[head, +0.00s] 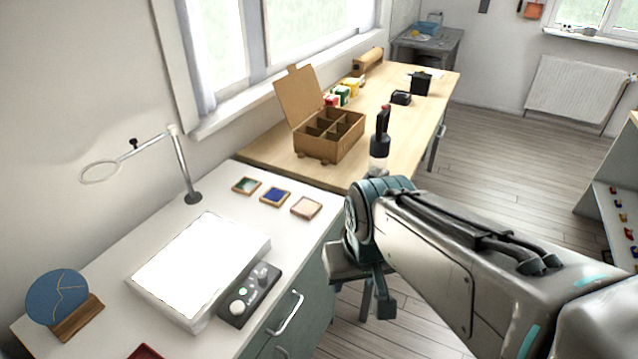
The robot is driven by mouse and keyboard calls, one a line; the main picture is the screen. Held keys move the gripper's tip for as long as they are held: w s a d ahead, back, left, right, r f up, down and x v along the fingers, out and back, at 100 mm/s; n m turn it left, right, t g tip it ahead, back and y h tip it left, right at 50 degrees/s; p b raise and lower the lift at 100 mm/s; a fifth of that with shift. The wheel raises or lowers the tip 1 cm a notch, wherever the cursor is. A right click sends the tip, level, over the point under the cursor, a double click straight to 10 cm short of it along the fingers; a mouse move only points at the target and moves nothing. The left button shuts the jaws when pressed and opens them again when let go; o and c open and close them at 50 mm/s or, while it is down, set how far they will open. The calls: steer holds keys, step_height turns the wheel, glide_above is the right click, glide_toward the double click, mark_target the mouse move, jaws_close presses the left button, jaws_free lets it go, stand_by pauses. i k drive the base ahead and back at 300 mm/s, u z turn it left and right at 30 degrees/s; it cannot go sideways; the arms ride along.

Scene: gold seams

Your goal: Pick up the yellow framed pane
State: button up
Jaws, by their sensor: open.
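Three small wood-framed panes lie flat in a row on the white worktop: a green one (246,186), a blue one (275,197) and a pale beige one (306,207). None of them looks clearly yellow; the pale one is nearest to my arm. My gripper (362,297) is open and points down, to the right of the white cabinet's edge, away from the panes. I see nothing between its fingers, though the arm hides part of it.
A ring on a stand (187,175) rises behind. A blue disc (57,297) stands at left. An open cardboard box (335,140) and a bottle (379,150) stand on the wooden bench.

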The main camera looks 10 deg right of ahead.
mark_target(306, 209)
steer(key=z, duration=0.35)
steer(key=k, duration=0.55)
steer(key=z, duration=0.95)
steer(key=i, duration=1.1)
steer(key=u, duration=1)
steer(key=i, duration=0.85)
steer(key=u, duration=0.8)
